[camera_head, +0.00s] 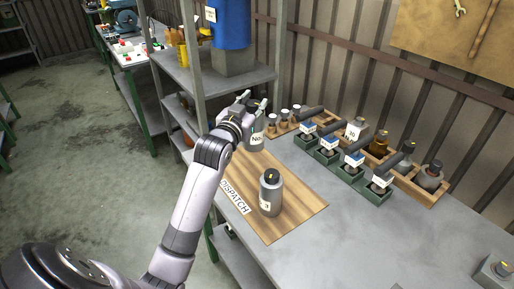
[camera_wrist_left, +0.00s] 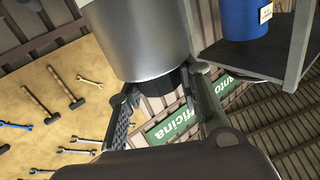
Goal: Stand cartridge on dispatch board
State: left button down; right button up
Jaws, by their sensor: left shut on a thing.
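My left gripper (camera_head: 254,108) is shut on a grey cylindrical cartridge (camera_head: 262,143) with a white "No." label, at the far left end of the dispatch board. In the left wrist view the cartridge (camera_wrist_left: 135,40) is a smooth grey cylinder between the fingers (camera_wrist_left: 160,95). I cannot tell whether its base touches the board. The wooden dispatch board (camera_head: 301,190) lies on the bench with a "DISPATCH" label along its near left edge. A grey, dark-capped cartridge (camera_head: 271,195) stands upright on its near part. My right gripper is not in view.
Green holders (camera_head: 327,163) with dark-handled parts stand right of the board. Behind them is a wooden rack (camera_head: 405,184) with bottles. A metal shelf (camera_head: 258,77) with a blue container (camera_head: 230,22) rises behind my left gripper.

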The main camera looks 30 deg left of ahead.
pick_arm(q)
send_over(251, 149)
jog(key=w, duration=0.3)
jog(key=f, duration=0.8)
jog(key=shift+a+f, duration=0.25)
jog(key=shift+a, duration=0.15)
notch_tip(251, 149, down, 4)
jog(key=shift+f, duration=0.35)
jog(key=c, duration=1.4)
grip_release()
jog(key=shift+s+f, duration=0.1)
jog(key=shift+f, duration=0.05)
jog(key=shift+o, duration=1.2)
jog(key=shift+d, duration=0.1)
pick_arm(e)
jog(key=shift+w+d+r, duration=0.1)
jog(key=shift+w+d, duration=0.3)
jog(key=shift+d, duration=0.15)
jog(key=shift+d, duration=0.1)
